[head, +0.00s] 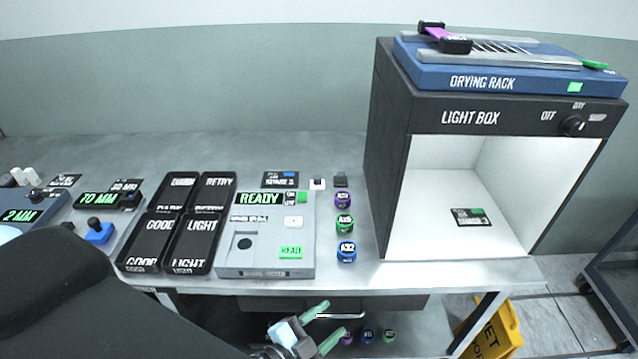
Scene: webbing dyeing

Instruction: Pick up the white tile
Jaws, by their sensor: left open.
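A small white tile (317,184) lies at the back of the grey table, with a small dark part showing on it. My right gripper is out of view.
A grey meter showing READY (265,263) stands left of the tile. Purple (342,200), green (344,224) and blue (346,251) spools stand near it. The light box (391,150) is on the right, black trays (140,257) on the left. A drawer handle (350,316) is near my gripper.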

